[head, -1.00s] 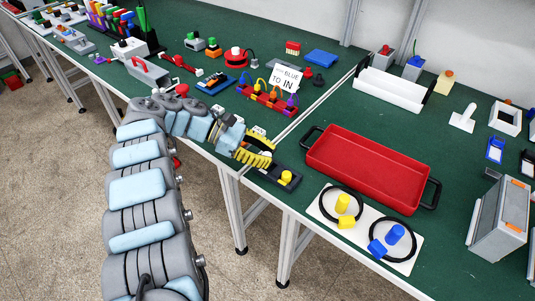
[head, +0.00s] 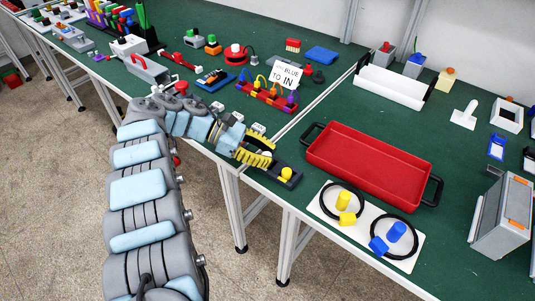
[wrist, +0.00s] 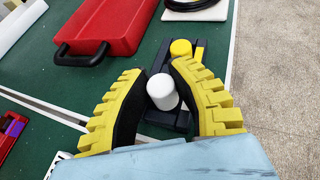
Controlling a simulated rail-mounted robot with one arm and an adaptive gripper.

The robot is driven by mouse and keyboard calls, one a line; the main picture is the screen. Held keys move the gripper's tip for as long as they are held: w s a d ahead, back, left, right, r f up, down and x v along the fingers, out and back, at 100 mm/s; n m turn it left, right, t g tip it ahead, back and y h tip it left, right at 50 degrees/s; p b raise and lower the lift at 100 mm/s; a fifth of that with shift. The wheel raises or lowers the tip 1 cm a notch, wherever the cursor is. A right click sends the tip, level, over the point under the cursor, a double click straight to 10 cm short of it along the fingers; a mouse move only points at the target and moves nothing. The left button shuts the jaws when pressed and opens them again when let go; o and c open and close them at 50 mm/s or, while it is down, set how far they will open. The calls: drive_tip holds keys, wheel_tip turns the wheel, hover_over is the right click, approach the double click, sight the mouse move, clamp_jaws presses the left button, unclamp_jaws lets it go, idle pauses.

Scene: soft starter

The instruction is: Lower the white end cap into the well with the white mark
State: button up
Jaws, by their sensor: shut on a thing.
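The white end cap (wrist: 162,92) is between the two yellow-and-black fingers of my gripper (wrist: 161,72) in the wrist view. My gripper is shut on it, with the round white top facing the camera.
A red tray (head: 370,168) with black handles stands right of the block. A white board (head: 412,258) with black rings and yellow and blue pieces lies in front of it. A row of colored plugs (head: 266,97) and a "BLUE TO IN" sign (head: 286,76) stand behind my gripper.

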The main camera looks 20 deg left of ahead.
drive_tip(key=o, duration=0.9)
drive_tip(key=shift+c, duration=0.2)
